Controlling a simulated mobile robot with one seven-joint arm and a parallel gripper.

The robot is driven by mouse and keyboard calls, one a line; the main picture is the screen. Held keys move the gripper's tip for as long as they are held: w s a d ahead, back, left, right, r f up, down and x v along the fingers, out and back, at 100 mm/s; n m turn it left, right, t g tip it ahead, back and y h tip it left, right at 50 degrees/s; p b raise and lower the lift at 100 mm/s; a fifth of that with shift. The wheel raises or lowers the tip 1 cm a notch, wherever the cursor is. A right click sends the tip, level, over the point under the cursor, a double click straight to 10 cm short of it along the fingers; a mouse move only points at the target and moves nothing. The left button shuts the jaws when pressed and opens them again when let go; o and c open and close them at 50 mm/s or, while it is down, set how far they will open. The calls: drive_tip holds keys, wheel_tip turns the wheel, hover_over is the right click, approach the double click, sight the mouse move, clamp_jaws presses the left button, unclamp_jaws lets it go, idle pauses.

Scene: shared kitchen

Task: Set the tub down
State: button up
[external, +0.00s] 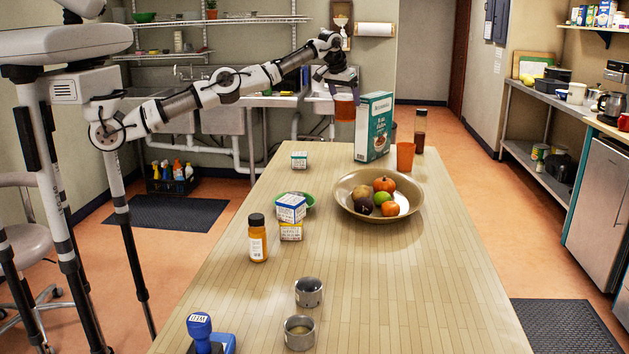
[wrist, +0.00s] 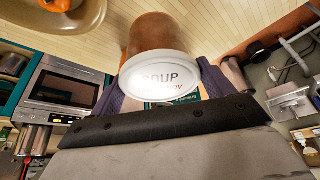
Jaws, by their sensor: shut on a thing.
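The tub (external: 344,107) is orange-brown and hangs below my gripper (external: 342,84) near the far end of the wooden table (external: 400,290). In the wrist view the tub (wrist: 160,32) shows its white lid, printed "SOUP", between the two dark fingers of my gripper (wrist: 168,88). My gripper is shut on the tub. In the external view the tub looks held up, left of the green and white box (external: 374,127). The exact gap between the tub's base and the tabletop cannot be told.
An orange cup (external: 405,157) and a dark bottle (external: 419,131) stand right of the box. A wide fruit bowl (external: 350,207) sits nearer. The tabletop between small box and bowl is clear. Sinks (external: 222,118) lie behind.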

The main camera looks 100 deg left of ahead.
drive_tip(key=s+a+f, duration=0.1)
drive_tip(key=s+a, duration=0.2)
drive_tip(key=a, duration=0.2)
drive_tip(key=shift+n, duration=0.3)
drive_tip(key=shift+s+a+f+b, duration=0.1)
drive_tip(key=shift+f+b, duration=2.9)
drive_tip(key=shift+f, duration=1.75)
drive_tip(key=shift+a+f+b, duration=0.1)
drive_tip(key=shift+f+b, duration=2.9)
drive_tip(key=shift+f, duration=1.75)
drive_tip(key=shift+f, duration=0.2)
drive_tip(key=o, duration=1.2)
drive_tip(key=shift+r, duration=0.1)
drive_tip(key=b+v, duration=0.1)
drive_tip(key=v, duration=1.1)
drive_tip(key=shift+d, duration=0.1)
